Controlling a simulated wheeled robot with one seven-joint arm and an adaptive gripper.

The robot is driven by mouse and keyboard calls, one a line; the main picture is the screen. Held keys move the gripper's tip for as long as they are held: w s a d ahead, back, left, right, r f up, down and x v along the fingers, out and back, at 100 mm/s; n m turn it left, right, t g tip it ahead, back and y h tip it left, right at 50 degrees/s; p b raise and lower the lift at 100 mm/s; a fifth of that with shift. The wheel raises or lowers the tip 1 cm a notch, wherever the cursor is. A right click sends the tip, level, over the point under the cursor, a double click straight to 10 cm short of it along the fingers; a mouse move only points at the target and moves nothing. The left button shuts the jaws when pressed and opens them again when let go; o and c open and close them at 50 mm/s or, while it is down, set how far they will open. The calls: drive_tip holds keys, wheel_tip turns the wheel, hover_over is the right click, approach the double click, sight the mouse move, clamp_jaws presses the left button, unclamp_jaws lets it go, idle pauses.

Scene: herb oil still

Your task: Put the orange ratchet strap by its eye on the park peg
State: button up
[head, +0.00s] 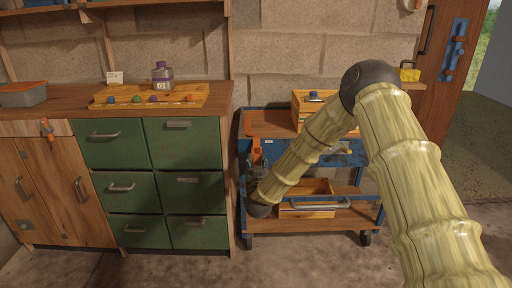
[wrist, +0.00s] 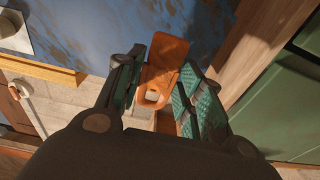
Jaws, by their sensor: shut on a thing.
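The orange ratchet strap (wrist: 166,65) is between the two green-padded fingers of my gripper (wrist: 160,80) in the wrist view. Its near end has a rounded eye with a pale patch inside. My gripper is shut on it. In the head view my gripper (head: 256,178) is low at the left end of the blue cart, and orange (head: 255,150) shows just above it. I cannot make out the park peg for sure in either view.
The blue cart (head: 246,218) holds a wooden crate (head: 312,112) on top and a wooden drawer box (head: 308,212) below. A green drawer cabinet (head: 160,184) stands close on its left. An orange piece (head: 47,128) hangs at the wooden cupboard. Floor in front is clear.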

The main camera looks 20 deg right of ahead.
sight(257, 163)
drive_tip(key=shift+x, duration=1.25)
idle(1.8)
drive_tip(key=shift+w+d+f, duration=0.2)
drive_tip(key=shift+w+f, duration=0.2)
drive_tip(key=shift+w, duration=0.25)
idle(1.4)
drive_tip(key=shift+f, duration=0.2)
idle(0.5)
drive_tip(key=o, duration=1.1)
drive_tip(key=shift+c, duration=0.2)
drive_tip(key=shift+s, duration=0.1)
drive_tip(key=v, duration=1.1)
drive_tip(key=shift+s, duration=0.4)
drive_tip(key=shift+a+f, duration=0.1)
drive_tip(key=shift+a, duration=0.05)
